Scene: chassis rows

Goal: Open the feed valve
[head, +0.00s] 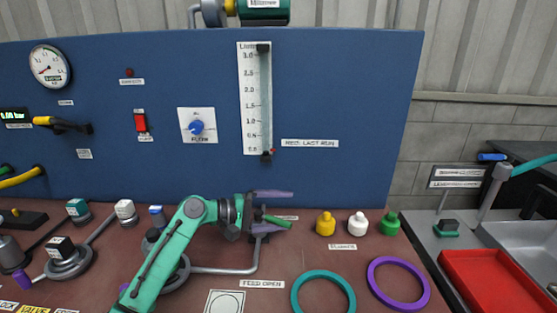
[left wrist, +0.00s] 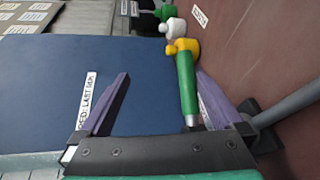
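The feed valve's lever has a green handle (head: 278,222) on a metal stem, near the panel's foot above the FEED OPEN label (head: 262,284). My left gripper (head: 270,211) has its two purple fingers spread, one above and one below the handle. In the left wrist view the handle (left wrist: 187,85) lies between the fingers of my left gripper (left wrist: 160,90), close to the right-hand finger and well apart from the left-hand one. I cannot tell whether it touches the near finger. The valve body is largely hidden behind my arm. My right gripper is not in view.
Yellow, white and green plungers (head: 357,224) stand right of the gripper. A teal ring (head: 323,272) and a purple ring (head: 399,262) lie in front. The blue panel (head: 330,100) rises behind. A red tray (head: 485,280) and a sink are at far right.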

